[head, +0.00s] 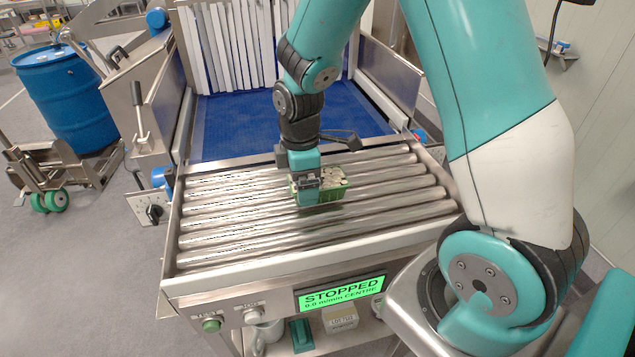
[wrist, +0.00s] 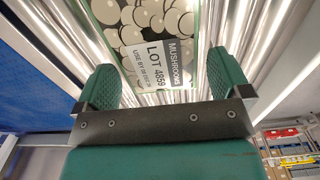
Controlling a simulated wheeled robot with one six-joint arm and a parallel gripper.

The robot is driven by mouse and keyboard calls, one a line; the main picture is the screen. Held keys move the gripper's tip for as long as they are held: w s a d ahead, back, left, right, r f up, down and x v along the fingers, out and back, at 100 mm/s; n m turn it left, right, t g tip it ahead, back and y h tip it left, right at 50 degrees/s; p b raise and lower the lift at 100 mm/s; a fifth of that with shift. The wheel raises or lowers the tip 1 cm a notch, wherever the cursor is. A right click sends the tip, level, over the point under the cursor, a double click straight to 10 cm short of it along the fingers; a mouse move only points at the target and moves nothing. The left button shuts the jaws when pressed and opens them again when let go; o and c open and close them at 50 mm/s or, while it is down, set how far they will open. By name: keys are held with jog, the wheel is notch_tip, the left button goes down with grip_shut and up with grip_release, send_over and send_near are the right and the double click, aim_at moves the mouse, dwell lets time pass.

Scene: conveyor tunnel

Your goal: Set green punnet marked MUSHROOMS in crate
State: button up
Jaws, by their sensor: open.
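The green punnet (head: 334,191) stands on the metal rollers, partly hidden behind my gripper in the head view. In the wrist view the punnet (wrist: 118,50) shows white mushrooms and a label reading MUSHROOMS, LOT 4859. My gripper (head: 308,198) points down at the punnet. In the wrist view its two green fingers (wrist: 163,82) are apart, with the near part of the punnet showing between and beyond them. I cannot tell whether either finger touches it. I cannot make out a crate in either view.
The roller table (head: 235,215) is otherwise bare. A blue belt (head: 240,125) leads back to a white strip curtain (head: 235,45). A green display (head: 342,293) on the front panel reads STOPPED. A blue drum (head: 68,95) stands at the left. Metal side walls flank the belt.

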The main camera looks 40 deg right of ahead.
jog(key=shift+f, duration=0.4)
jog(key=shift+c, duration=0.3)
jog(key=c, duration=1)
jog(key=shift+o, duration=0.2)
